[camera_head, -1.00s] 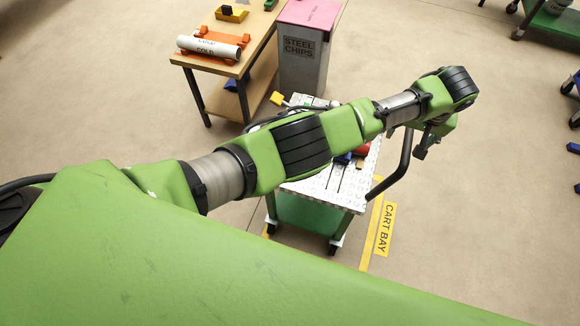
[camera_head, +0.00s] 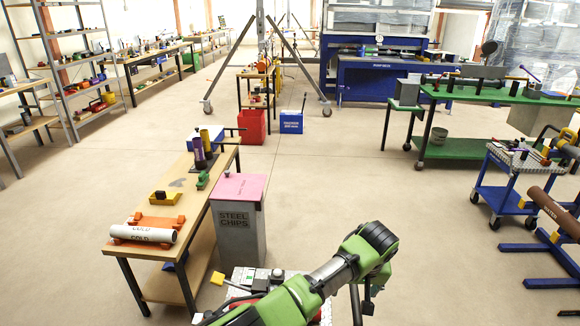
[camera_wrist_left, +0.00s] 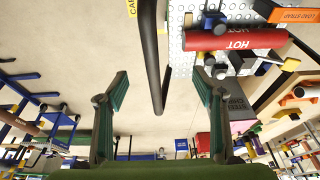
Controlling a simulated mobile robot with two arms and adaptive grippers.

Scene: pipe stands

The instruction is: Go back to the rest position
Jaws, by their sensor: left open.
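My left arm comes in from the bottom of the head view, over a small cart. My left gripper (camera_head: 368,300) hangs below the green wrist, small and partly hidden there. In the left wrist view its two fingers stand wide apart (camera_wrist_left: 160,78) with nothing between them but the view of the floor and a black cart handle beyond. A red pipe marked HOT (camera_wrist_left: 235,40) lies on the cart's perforated top (camera_wrist_left: 184,62), apart from the fingers. My right gripper is not in view.
A wooden bench with a white pipe marked COLD (camera_head: 143,233) stands at left. A grey STEEL CHIPS bin (camera_head: 238,240) with a pink top stands near the arm. A blue cart (camera_head: 500,200) and a brown pipe on a blue stand (camera_head: 555,213) are at right. The middle floor is clear.

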